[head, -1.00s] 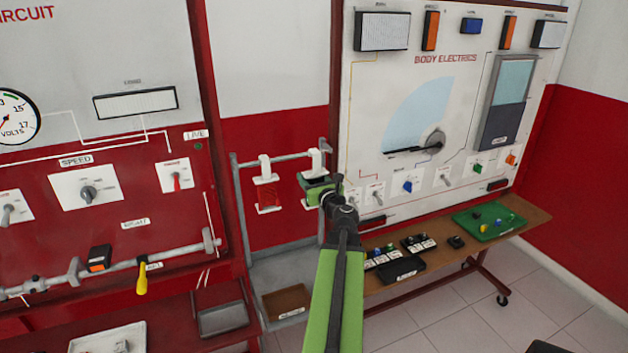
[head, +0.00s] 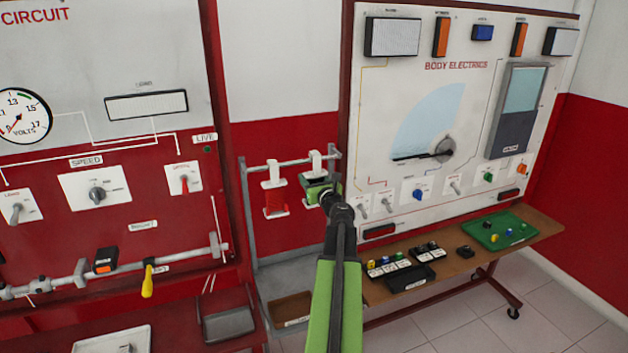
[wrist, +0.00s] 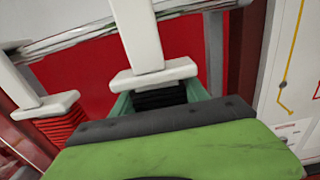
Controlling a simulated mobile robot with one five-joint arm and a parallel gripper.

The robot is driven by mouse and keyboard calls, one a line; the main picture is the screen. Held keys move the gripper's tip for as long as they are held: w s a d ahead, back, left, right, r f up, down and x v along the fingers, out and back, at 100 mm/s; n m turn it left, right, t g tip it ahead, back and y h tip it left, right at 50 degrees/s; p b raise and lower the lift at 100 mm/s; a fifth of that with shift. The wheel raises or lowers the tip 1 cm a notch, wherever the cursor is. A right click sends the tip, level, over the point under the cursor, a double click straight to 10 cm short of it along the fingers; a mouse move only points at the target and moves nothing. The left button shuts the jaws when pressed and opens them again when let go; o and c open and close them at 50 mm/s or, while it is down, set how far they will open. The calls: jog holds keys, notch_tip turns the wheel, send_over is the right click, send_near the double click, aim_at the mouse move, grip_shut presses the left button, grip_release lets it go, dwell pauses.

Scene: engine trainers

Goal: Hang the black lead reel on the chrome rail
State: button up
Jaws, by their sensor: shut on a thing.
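The chrome rail (head: 293,162) runs between two grey posts in the middle of the head view, and crosses the upper left of the wrist view (wrist: 95,35). My gripper (head: 321,190) is shut on the black lead reel, near the rail's right end. The reel's black windings (wrist: 160,98) show between the green jaws in the wrist view, below its white flange and upright white stem. In the head view its white hook (head: 315,163) is at rail height. The wrist view shows the stem in front of the rail; the hook's top is cut off, so I cannot tell whether it bears on the rail.
A red reel (head: 276,198) with a white hook hangs on the rail just left of my gripper. The body electrics board (head: 440,110) stands close on the right. A brown tray (head: 290,308) lies below the rail, and a wooden bench (head: 535,230) is at the right.

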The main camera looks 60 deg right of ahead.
jog(key=shift+f, duration=0.15)
jog(key=o, duration=1.6)
